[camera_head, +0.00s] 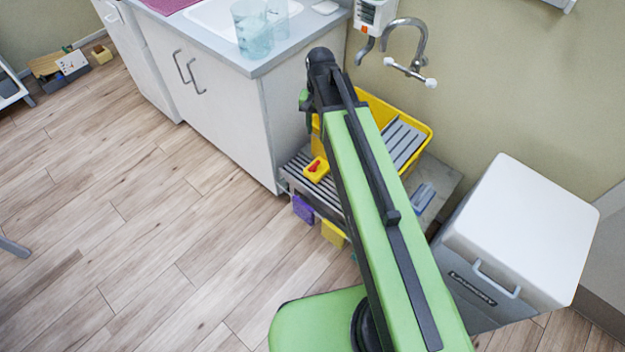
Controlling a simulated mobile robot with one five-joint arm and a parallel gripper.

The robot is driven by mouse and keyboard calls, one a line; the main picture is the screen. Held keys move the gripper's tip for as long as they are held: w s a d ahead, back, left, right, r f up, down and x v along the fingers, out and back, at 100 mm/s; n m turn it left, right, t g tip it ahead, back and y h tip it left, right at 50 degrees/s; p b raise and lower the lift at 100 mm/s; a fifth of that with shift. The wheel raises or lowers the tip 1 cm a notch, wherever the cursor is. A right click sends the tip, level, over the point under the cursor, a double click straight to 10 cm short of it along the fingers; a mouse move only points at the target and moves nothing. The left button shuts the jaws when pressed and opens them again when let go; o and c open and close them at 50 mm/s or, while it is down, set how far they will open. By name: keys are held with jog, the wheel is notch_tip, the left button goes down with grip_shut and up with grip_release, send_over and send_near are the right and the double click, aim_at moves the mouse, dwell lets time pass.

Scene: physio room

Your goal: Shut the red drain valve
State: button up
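A small red part (315,165), which looks like the drain valve's handle, sits on a small yellow block (317,172). The block is at the front left of a yellow bucket (420,128) on a grey slatted stand. I cannot tell from this view whether the valve is open or shut. My green arm reaches up across the middle of the picture and passes just right of the red part, covering part of the bucket. A black joint shows at the arm's top. My gripper's fingers cannot be made out.
A white cabinet (222,105) with a sink counter and clear jugs (252,30) stands left of the stand. A wall tap (408,68) is above. A white laundry bin (525,225) stands right. Purple (303,209) and yellow (333,233) items hang at the stand's front.

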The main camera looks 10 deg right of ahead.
aim_at(314, 165)
jog(key=w+f+m+b, duration=0.4)
jog(key=w+f+b, duration=0.2)
jog(key=f, duration=0.5)
jog(key=shift+b, duration=0.55)
notch_tip(314, 165, down, 17)
jog(key=b, duration=1.7)
jog(key=shift+d+f, duration=0.1)
jog(key=shift+f, duration=0.1)
jog(key=shift+r, duration=0.1)
jog(key=shift+c, duration=0.4)
